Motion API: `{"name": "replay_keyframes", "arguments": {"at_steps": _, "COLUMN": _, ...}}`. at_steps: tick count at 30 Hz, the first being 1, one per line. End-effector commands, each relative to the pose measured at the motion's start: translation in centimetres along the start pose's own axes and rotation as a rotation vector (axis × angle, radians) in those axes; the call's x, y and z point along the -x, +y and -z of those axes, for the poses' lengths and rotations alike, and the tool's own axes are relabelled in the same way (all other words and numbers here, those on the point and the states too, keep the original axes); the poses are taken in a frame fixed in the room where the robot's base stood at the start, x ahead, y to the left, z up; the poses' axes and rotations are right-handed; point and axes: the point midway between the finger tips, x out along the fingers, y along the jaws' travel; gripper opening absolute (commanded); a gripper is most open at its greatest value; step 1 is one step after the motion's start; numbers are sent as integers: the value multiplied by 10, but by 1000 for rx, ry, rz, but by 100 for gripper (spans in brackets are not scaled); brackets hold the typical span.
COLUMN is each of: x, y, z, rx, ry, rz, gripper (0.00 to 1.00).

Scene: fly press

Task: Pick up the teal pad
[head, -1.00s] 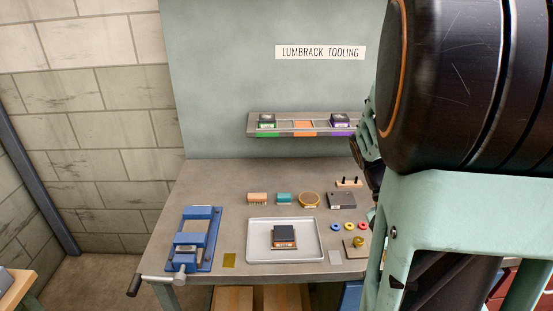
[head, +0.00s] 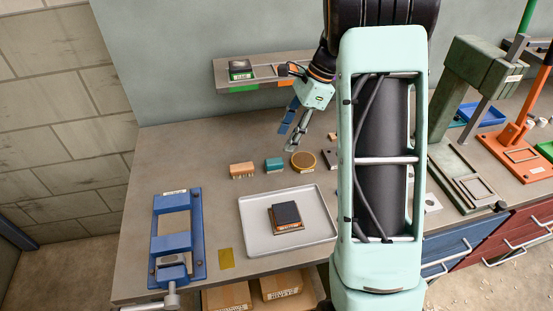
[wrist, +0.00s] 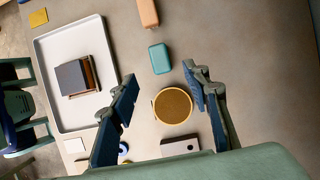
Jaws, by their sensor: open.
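The teal pad (head: 274,164) is a small rounded block lying on the bench between an orange-tan brush (head: 242,170) and a round brass-rimmed disc (head: 303,162). In the wrist view the teal pad (wrist: 160,58) lies beyond the fingertips, with nothing between the fingers touching it. My gripper (head: 288,140) is open and empty, above the bench behind and to the right of the pad. In the wrist view my gripper (wrist: 162,85) has its two fingers spread wide, with the round disc (wrist: 172,105) showing between them.
A pale tray (head: 262,240) with a dark block (head: 287,216) on it lies in front of the pad. A blue vise-like fixture (head: 177,240) stands at the left. A shelf (head: 222,76) runs along the back wall. Bare bench lies left of the brush.

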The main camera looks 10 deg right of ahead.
Motion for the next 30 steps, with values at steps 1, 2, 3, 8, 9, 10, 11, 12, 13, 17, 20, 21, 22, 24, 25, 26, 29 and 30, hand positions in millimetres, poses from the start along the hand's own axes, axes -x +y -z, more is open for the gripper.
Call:
{"name": "replay_keyframes", "arguments": {"at_steps": 1, "x": -8, "y": 0, "z": -1, "rx": -2, "ry": -2, "rz": -3, "gripper": 44}}
{"name": "replay_keyframes", "arguments": {"at_steps": 2, "x": -12, "y": 0, "z": -1, "rx": -2, "ry": -2, "rz": -3, "gripper": 44}}
{"name": "replay_keyframes", "arguments": {"at_steps": 3, "x": -19, "y": 1, "z": -1, "rx": -1, "ry": -2, "rz": -5, "gripper": 44}}
{"name": "replay_keyframes", "arguments": {"at_steps": 8, "x": -43, "y": 1, "z": -1, "rx": 2, "ry": -1, "rz": -5, "gripper": 44}}
{"name": "replay_keyframes", "arguments": {"at_steps": 9, "x": -47, "y": 1, "z": -1, "rx": 1, "ry": -1, "rz": -4, "gripper": 44}}
{"name": "replay_keyframes", "arguments": {"at_steps": 10, "x": -49, "y": 1, "z": 0, "rx": 1, "ry": 0, "rz": -4, "gripper": 44}}
{"name": "replay_keyframes", "arguments": {"at_steps": 11, "x": -51, "y": 1, "z": 0, "rx": 1, "ry": 0, "rz": -3, "gripper": 44}}
{"name": "replay_keyframes", "arguments": {"at_steps": 12, "x": -53, "y": 1, "z": 0, "rx": 1, "ry": 0, "rz": -4, "gripper": 44}}
{"name": "replay_keyframes", "arguments": {"at_steps": 13, "x": -55, "y": 1, "z": 0, "rx": 1, "ry": -1, "rz": -4, "gripper": 44}}
{"name": "replay_keyframes", "arguments": {"at_steps": 17, "x": -71, "y": 1, "z": 0, "rx": 1, "ry": -1, "rz": -7, "gripper": 44}}
{"name": "replay_keyframes", "arguments": {"at_steps": 20, "x": -87, "y": 0, "z": 0, "rx": 1, "ry": 0, "rz": -7, "gripper": 44}}
{"name": "replay_keyframes", "arguments": {"at_steps": 21, "x": -93, "y": 0, "z": 0, "rx": 1, "ry": 0, "rz": -6, "gripper": 44}}
{"name": "replay_keyframes", "arguments": {"at_steps": 22, "x": -96, "y": 0, "z": 0, "rx": 1, "ry": 0, "rz": -5, "gripper": 44}}
{"name": "replay_keyframes", "arguments": {"at_steps": 24, "x": -101, "y": 0, "z": 0, "rx": 2, "ry": 1, "rz": -4, "gripper": 44}}
{"name": "replay_keyframes", "arguments": {"at_steps": 25, "x": -103, "y": 0, "z": 0, "rx": 3, "ry": 1, "rz": -4, "gripper": 44}}
{"name": "replay_keyframes", "arguments": {"at_steps": 26, "x": -104, "y": 0, "z": 1, "rx": 3, "ry": 1, "rz": -3, "gripper": 44}}
{"name": "replay_keyframes", "arguments": {"at_steps": 29, "x": -104, "y": -1, "z": 1, "rx": 3, "ry": 1, "rz": -3, "gripper": 44}}
{"name": "replay_keyframes", "arguments": {"at_steps": 30, "x": -104, "y": -1, "z": 1, "rx": 3, "ry": 1, "rz": -3, "gripper": 44}}
